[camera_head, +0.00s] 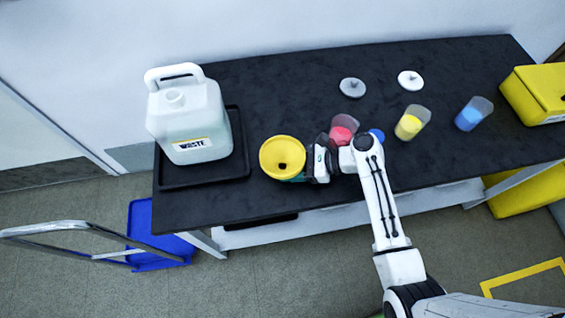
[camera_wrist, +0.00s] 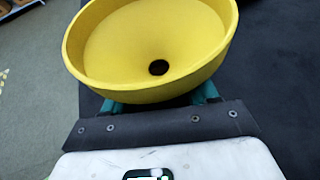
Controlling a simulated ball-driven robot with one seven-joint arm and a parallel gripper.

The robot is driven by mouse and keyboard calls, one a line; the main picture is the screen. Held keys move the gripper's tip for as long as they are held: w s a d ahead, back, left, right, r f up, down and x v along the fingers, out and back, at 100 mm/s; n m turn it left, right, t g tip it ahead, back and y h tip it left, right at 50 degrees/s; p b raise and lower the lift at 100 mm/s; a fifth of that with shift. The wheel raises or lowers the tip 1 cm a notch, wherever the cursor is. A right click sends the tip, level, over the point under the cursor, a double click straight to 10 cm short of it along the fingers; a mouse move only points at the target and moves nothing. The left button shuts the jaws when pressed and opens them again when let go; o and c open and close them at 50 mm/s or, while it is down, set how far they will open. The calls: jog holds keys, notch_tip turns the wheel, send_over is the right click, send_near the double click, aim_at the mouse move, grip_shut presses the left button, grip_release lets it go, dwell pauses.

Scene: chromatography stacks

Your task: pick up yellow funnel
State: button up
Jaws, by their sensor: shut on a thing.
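The yellow funnel (camera_head: 283,150) is a wide round bowl with a dark hole at its middle. It is at the left part of the black bench, just right of the black tray. My gripper (camera_head: 300,170) reaches it from the right and is shut on it. In the wrist view the funnel (camera_wrist: 150,45) fills the upper middle, mouth toward the camera, and hides most of the teal fingers of my gripper (camera_wrist: 160,105). The funnel's lower part is hidden, and I cannot tell whether it touches the bench.
A white waste jug (camera_head: 187,120) stands in the black tray (camera_head: 243,150) on the left. Cups with red (camera_head: 342,130), yellow (camera_head: 411,123) and blue (camera_head: 472,114) contents stand on the bench. A yellow box (camera_head: 535,95) is at right.

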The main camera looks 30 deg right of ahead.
jog(key=c, duration=0.5)
jog(key=shift+r, duration=0.15)
